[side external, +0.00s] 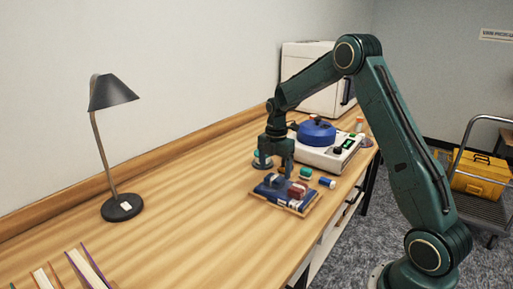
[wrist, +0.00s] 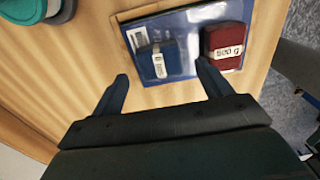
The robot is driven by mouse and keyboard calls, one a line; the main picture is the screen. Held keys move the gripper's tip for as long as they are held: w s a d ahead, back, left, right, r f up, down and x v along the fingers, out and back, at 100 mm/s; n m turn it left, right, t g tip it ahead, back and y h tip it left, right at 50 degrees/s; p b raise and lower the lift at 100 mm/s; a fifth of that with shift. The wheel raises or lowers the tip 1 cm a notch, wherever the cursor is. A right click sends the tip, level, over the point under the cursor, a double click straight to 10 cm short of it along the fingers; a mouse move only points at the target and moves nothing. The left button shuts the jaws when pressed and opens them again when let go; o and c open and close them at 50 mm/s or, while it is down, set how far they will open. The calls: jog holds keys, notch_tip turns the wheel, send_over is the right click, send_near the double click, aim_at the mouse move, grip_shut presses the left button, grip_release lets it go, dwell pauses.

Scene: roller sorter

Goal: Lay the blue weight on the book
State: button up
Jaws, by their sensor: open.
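A blue weight (wrist: 160,62) with a white label lies on a flat, glossy blue surface (wrist: 184,28) with a tan edge. I cannot tell whether this surface is a book cover or a tray floor. A dark red weight (wrist: 223,45) marked 500 g lies to its right. In the side external view, the wood-edged tray (side external: 300,211) holds the red weight (side external: 297,189) and blue pieces. My gripper (wrist: 164,72) is open and empty, its fingertips either side of the blue weight's near end in the picture. Whether they are level with it is unclear. Books (side external: 86,268) stand at the lower left.
A desk lamp (side external: 122,207) stands on the left of the bench. A white device with a blue lid (side external: 318,130) is behind my gripper. Small items, including a green one (side external: 305,173), lie beside the tray. The bench between lamp and tray is clear.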

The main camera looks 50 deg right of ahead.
aim_at(274, 178)
notch_tip(274, 178, up, 10)
jog(key=shift+f, duration=0.2)
dwell(0.3)
jog(key=s+a+r+m+t, duration=0.3)
jog(key=s+a+r+m, duration=0.6)
jog(key=s+a+r, duration=0.3)
jog(key=s+a+f+m+t, duration=0.1)
jog(key=s+a+m, duration=0.3)
jog(key=s, duration=0.4)
jog(key=s+a+f+m+t, duration=0.1)
jog(key=s+a+m, duration=0.3)
jog(key=s, duration=0.4)
jog(key=shift+f+m+t, duration=0.3)
jog(key=shift+f+m, duration=0.2)
jog(key=shift+f, duration=0.1)
